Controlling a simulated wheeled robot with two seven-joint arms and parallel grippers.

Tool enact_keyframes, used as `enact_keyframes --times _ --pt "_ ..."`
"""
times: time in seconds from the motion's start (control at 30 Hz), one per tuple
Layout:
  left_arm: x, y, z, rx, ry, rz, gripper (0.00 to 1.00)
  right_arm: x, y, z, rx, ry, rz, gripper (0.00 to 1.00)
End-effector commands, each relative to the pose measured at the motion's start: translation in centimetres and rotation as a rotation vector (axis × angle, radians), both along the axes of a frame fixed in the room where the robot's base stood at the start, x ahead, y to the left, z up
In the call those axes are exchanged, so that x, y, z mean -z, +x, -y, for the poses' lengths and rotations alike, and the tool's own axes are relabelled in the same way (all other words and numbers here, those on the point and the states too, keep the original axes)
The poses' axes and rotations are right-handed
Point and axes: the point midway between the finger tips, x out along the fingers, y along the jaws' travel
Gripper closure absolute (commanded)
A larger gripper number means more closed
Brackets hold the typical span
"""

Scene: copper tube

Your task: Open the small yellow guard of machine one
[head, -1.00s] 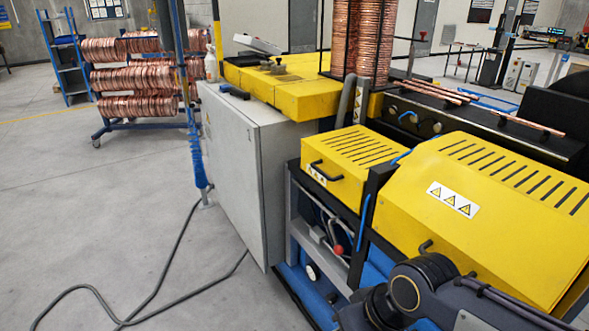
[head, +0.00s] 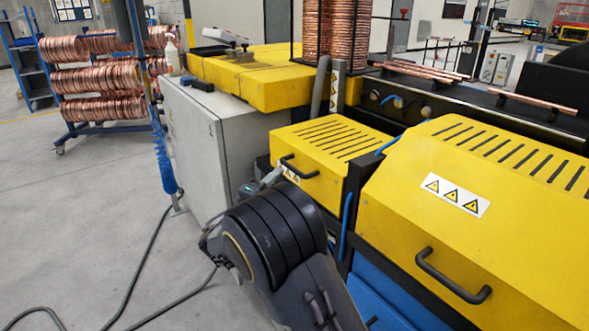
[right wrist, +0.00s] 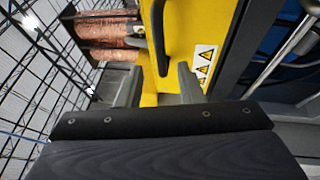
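The small yellow guard (head: 340,138) of the machine is closed, with slots on top and a black bar handle (head: 298,166) and warning triangles on its front. My right gripper (head: 270,178) is just left of the handle, partly hidden behind my own dark wrist. In the right wrist view the gripper (right wrist: 158,68) is open and empty, its two grey fingers apart. The black handle (right wrist: 158,38) shows beyond the gap between the fingertips, on the yellow guard (right wrist: 182,30). I see no contact. My left gripper is not in view.
A larger yellow guard (head: 480,190) with its own black handle (head: 452,277) adjoins on the right. A grey cabinet (head: 205,135) stands to the left. Copper tubes (head: 425,72) lie on the black bed behind. A cable runs over the open floor at left.

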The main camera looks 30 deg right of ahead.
Motion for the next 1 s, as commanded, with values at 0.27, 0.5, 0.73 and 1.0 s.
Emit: enact_keyframes --times 0.27,0.5,0.73,1.0 --pt "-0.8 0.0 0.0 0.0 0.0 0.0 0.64 -0.9 1.9 4.2 0.006 0.001 -0.003 0.66" --pt "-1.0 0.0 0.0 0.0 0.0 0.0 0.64 -1.1 2.9 6.0 0.004 0.003 -0.004 0.66" --pt "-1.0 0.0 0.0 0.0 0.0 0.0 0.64 -1.1 3.0 6.2 0.003 0.004 -0.005 0.66" --pt "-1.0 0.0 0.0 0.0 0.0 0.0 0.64 -1.1 3.0 6.2 0.004 0.004 -0.005 0.95"
